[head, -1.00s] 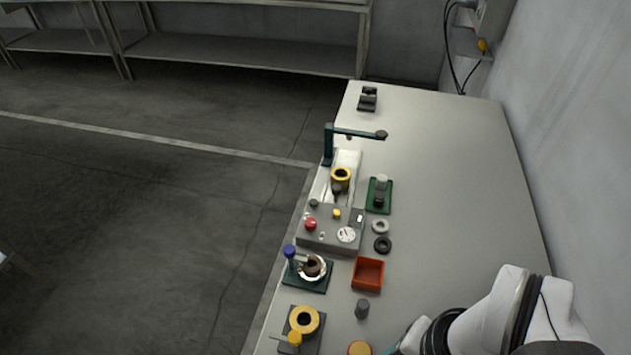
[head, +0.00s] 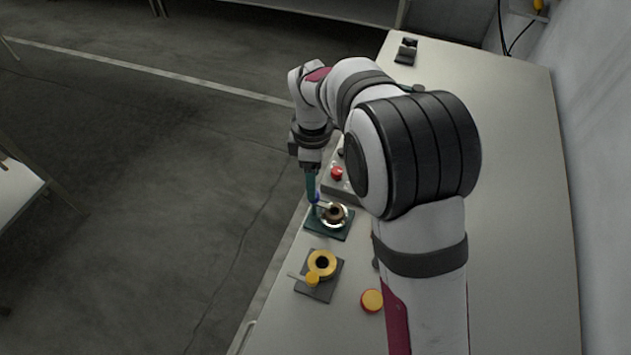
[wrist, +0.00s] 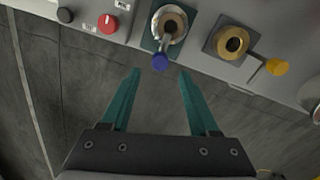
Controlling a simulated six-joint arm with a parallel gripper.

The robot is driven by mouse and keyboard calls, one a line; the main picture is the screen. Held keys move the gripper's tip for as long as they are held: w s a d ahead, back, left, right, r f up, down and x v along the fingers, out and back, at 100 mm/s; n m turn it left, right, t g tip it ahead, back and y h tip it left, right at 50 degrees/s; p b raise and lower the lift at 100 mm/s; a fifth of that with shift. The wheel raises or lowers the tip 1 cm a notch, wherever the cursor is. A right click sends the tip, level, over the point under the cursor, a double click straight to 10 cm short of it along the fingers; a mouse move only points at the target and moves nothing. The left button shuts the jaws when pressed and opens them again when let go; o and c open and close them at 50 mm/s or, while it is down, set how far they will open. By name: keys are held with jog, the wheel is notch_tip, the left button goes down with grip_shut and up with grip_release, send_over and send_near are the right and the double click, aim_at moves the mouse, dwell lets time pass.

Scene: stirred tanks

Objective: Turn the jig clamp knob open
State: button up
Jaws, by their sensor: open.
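A blue clamp knob (wrist: 160,62) sits on the arm of a dark green jig plate (head: 340,235) that bears a silver ring with a brown centre (wrist: 169,24). A yellow knob (wrist: 277,67) sits on a bar beside a grey plate with a yellow ring (wrist: 233,42). The frames do not show which knob the task means. My gripper (wrist: 160,74) is open and empty, its two green fingers pointing toward the blue knob, which lies about midway between the tips. In the head view its fingers (head: 311,188) hide part of the blue knob. Contact cannot be told.
A grey control box with a red knob (wrist: 108,23) stands left of the green jig in the wrist view. A yellow-topped round thing (head: 372,300) stands on the bench right of the grey plate. My arm covers much of the bench. The far right bench top is clear.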

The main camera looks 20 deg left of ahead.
aim_at(316, 202)
notch_tip(316, 202, down, 5)
dwell(0.3)
grip_shut()
